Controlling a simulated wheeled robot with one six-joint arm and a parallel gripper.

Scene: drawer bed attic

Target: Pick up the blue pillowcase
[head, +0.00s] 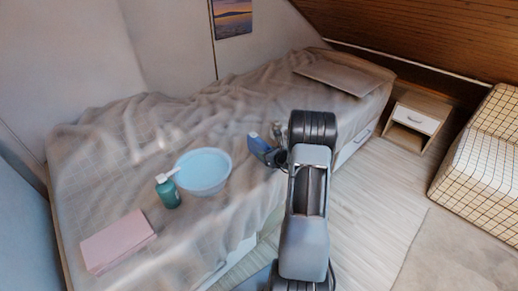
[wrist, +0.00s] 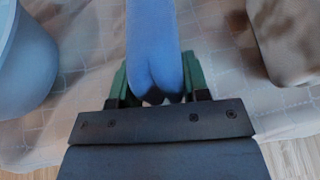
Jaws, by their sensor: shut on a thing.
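The blue pillowcase (head: 261,149) is a narrow blue bundle in the head view, just left of my arm's end and over the bed's front side. In the wrist view the blue cloth (wrist: 154,40) runs from the top edge down between the green fingers of my gripper (wrist: 155,80). My gripper is shut on it, with a finger on each side. In the head view my gripper (head: 275,156) is largely hidden by the cloth and my arm. I cannot tell whether the cloth touches the bed.
On the bed (head: 100,150) stand a light-blue bowl (head: 204,170), a green pump bottle (head: 168,192) and a pink folded item (head: 117,241). A beige object (wrist: 287,38) is right of my gripper in the wrist view. A nightstand (head: 416,123) and open floor lie right.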

